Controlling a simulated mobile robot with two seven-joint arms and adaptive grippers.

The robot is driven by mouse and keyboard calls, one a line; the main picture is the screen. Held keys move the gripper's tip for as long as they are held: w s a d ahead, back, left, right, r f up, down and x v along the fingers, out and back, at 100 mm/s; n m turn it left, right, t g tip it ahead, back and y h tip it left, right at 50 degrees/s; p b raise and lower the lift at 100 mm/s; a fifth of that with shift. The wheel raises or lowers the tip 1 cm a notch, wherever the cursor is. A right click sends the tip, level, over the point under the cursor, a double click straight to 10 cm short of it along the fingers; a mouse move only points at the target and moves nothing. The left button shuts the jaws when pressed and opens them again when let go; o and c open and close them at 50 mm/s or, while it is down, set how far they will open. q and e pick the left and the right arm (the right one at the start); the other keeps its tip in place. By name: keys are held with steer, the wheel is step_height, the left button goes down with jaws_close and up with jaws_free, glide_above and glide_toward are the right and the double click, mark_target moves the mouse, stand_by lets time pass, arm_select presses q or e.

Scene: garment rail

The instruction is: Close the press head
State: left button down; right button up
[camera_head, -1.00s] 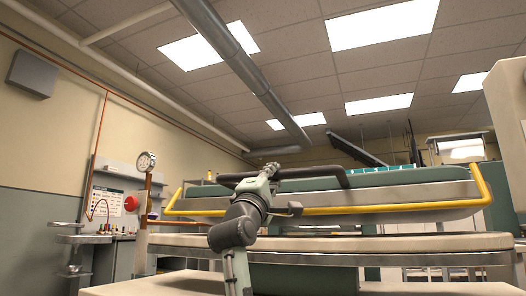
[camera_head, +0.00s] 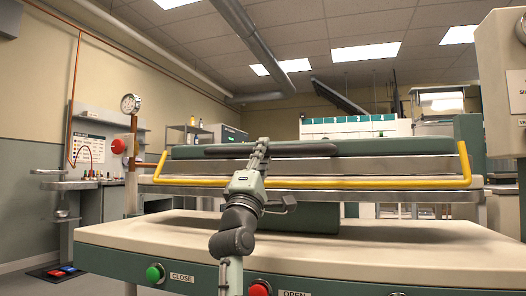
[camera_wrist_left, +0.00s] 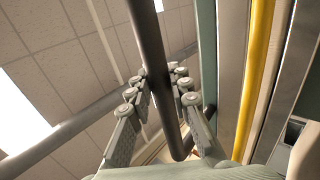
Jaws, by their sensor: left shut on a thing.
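The press head (camera_head: 370,166), a long green and pale body with a yellow guard bar (camera_head: 400,183) along its front, lies low and nearly level over the lower pressing surface (camera_head: 160,189). Only a thin gap, if any, shows between them; I cannot tell whether they touch. My left gripper (camera_head: 259,148) is at the dark handle bar (camera_head: 310,150) on the front of the head. In the left wrist view the handle bar (camera_wrist_left: 150,45) runs between the fingers of my left gripper (camera_wrist_left: 160,74), which is shut on it. My right gripper is out of view.
A beige table (camera_head: 390,250) spans the front, with a green CLOSE button (camera_head: 155,273) and a red OPEN button (camera_head: 260,287) below its edge. A gauge (camera_head: 130,103) on a post stands left. A pale cabinet (camera_head: 505,75) rises at the right.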

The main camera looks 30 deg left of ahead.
arm_select(q)
steer(key=c, duration=1.4)
jaws_free()
steer(key=shift+w+f, duration=0.3)
steer(key=shift+f, duration=0.15)
steer(key=shift+o, duration=0.2)
steer(key=shift+r, duration=0.1)
steer(key=shift+s, duration=0.1)
steer(key=v, duration=1.2)
steer(key=shift+s, duration=0.1)
